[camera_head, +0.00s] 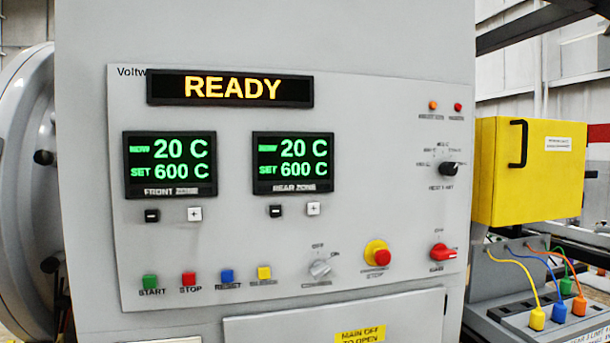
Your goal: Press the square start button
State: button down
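The display (230,89) at the top of the panel reads READY. The front zone display (170,164) and the rear zone display (292,161) both read 20 C, set 600 C. My gripper is not in view.
A red emergency stop on a yellow base (377,253), a grey knob (320,268), a red switch (443,252) and a black selector (449,169) are on the panel. A yellow box (530,175) and coloured cables are at right. A round metal vessel (25,190) is at left.

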aim_at(149, 281)
jog(key=k, duration=1.35)
jog(key=u, duration=0.15)
jog(key=i, duration=0.6)
jog(key=u, duration=0.7)
jog(key=i, duration=0.85)
jog(key=u, duration=0.3)
